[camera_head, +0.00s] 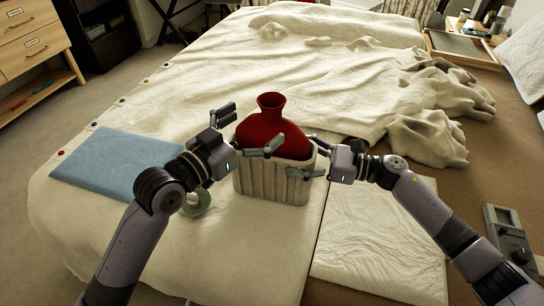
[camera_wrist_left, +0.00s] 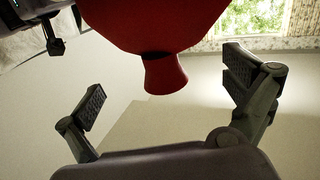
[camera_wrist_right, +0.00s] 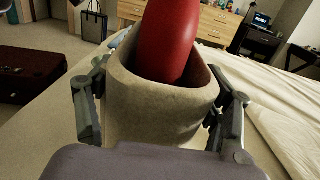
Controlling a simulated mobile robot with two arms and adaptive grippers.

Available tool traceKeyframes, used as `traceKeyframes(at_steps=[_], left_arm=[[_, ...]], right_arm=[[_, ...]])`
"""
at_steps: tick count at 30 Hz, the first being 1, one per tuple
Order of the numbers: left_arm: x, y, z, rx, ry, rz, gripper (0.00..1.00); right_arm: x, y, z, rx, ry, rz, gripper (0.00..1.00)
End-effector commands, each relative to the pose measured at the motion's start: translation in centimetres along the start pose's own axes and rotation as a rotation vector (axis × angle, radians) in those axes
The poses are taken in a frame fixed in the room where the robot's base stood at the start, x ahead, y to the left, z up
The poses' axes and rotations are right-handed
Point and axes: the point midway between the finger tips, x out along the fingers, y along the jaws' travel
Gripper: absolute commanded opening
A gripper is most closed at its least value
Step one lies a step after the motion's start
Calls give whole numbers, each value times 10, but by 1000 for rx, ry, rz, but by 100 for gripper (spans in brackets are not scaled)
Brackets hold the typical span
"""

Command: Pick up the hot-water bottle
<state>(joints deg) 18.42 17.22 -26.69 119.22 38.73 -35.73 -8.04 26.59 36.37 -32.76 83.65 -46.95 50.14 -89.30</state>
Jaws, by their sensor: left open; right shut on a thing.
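The red hot-water bottle (camera_head: 272,130) stands neck up in a beige ribbed bin (camera_head: 270,185) on the bed; its lower part is hidden by the bin. My left gripper (camera_head: 256,125) is open beside the bottle on its left. In the left wrist view the bottle's neck (camera_wrist_left: 164,75) appears between the spread fingers, with no clear contact. My right gripper (camera_head: 300,155) is shut on the bin at its right side. In the right wrist view its fingers flank the bin (camera_wrist_right: 160,115), with the red bottle (camera_wrist_right: 172,40) inside.
A blue folded cloth (camera_head: 120,165) lies on the left of the bed. A pale green round item (camera_head: 197,205) is partly hidden by my left arm. A white quilted pad (camera_head: 385,245) lies at the right front, and a grey device (camera_head: 512,238) at the far right. Rumpled bedding (camera_head: 430,120) lies behind.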

Motion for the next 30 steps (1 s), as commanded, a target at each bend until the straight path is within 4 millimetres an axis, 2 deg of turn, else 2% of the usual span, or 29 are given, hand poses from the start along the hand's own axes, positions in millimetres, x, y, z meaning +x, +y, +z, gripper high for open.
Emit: traceKeyframes(at_steps=[4, 9, 14, 22, 30], left_arm=[[11, 0, 0, -1, 0, 0, 100], [37, 3, 0, -3, 1, 1, 100], [54, 2, 1, -1, -1, 0, 100], [56, 2, 1, 1, 0, 0, 99], [56, 2, 1, 1, -1, 0, 81]], right_arm=[[0, -1, 0, -1, 0, -3, 39], [0, -1, 0, -1, 0, -3, 39], [0, -1, 0, -1, 0, -3, 39], [0, -1, 0, -1, 0, -3, 39], [0, -1, 0, -1, 0, -3, 39]])
